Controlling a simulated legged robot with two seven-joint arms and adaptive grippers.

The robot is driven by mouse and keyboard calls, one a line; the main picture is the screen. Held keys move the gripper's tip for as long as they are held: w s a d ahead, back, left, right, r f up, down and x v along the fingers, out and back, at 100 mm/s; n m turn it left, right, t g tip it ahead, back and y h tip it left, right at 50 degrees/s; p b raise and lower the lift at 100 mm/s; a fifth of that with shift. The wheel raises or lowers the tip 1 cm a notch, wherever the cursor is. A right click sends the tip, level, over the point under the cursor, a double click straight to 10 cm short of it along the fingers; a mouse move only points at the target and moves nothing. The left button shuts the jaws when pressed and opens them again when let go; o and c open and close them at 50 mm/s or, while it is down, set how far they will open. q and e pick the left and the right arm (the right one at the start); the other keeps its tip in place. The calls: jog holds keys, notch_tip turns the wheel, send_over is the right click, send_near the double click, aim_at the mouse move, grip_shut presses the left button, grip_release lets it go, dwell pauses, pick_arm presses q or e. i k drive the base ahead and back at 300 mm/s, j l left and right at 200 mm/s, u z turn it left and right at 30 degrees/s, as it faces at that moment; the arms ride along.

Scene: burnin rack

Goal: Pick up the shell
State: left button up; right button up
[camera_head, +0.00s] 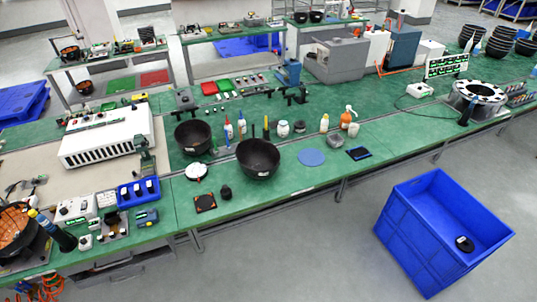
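Two black bowl-shaped shells stand open side up on the green bench. The larger shell (258,160) is near the bench's front edge, with a small white label on its side. The other shell (192,138) is behind it to the left. I cannot tell which one the task names. More black bowls (476,36) are at the far right, some of them stacked. A small black part (464,244) lies in the blue crate (420,236) on the floor. Neither of my grippers shows in this view.
Bottles (346,117), a blue disc (311,157) and a dark blue tray (358,153) stand right of the larger shell. A white round dish (196,171) and a square black part (205,203) are on its left. A white machine (108,137) stands farther left. Floor around the crate is clear.

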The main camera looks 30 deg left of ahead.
aim_at(257, 158)
jog(key=i+u, duration=0.1)
jog(key=u, duration=0.3)
jog(key=i+u, duration=0.15)
jog(key=u, duration=0.25)
jog(key=i+l+u, duration=0.1)
jog(key=u, duration=0.3)
